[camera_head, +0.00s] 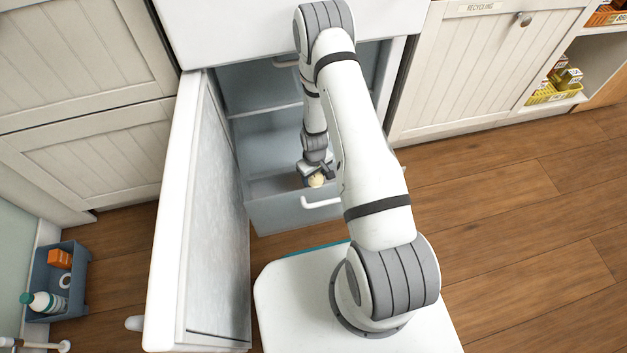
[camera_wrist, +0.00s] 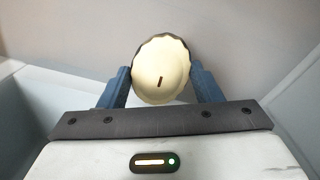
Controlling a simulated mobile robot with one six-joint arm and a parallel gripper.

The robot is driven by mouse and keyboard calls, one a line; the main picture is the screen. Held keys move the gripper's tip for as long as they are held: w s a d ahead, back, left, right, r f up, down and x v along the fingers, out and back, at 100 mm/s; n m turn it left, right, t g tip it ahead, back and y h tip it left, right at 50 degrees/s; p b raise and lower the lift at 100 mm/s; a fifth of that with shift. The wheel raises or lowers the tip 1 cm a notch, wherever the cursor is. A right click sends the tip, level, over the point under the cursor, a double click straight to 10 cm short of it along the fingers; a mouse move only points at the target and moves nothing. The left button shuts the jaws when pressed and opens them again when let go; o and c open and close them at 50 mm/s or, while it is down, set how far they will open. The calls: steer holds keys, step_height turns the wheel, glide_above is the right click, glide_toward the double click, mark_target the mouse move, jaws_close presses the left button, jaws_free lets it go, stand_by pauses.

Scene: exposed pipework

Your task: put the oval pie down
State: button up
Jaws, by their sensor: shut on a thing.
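The oval pie (camera_wrist: 161,70) is pale cream with a wavy rim and a short dark slit. My gripper (camera_wrist: 161,82) is shut on it, with one blue finger at each side. In the head view the pie (camera_head: 316,181) shows small below my gripper (camera_head: 315,174), at the pulled-out lower drawer (camera_head: 276,212) of the open fridge or freezer. I cannot tell whether the pie touches the drawer floor.
The white appliance door (camera_head: 180,220) stands open on the left. A drawer handle (camera_head: 321,203) juts out in front. A blue-grey caddy (camera_head: 43,318) with bottles stands on the floor at left. The wooden floor (camera_head: 500,230) at right is clear.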

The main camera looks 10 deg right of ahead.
steer(key=shift+f+b, duration=0.3)
steer(key=shift+f, duration=0.85)
steer(key=shift+f, duration=0.2)
steer(key=o, duration=1.1)
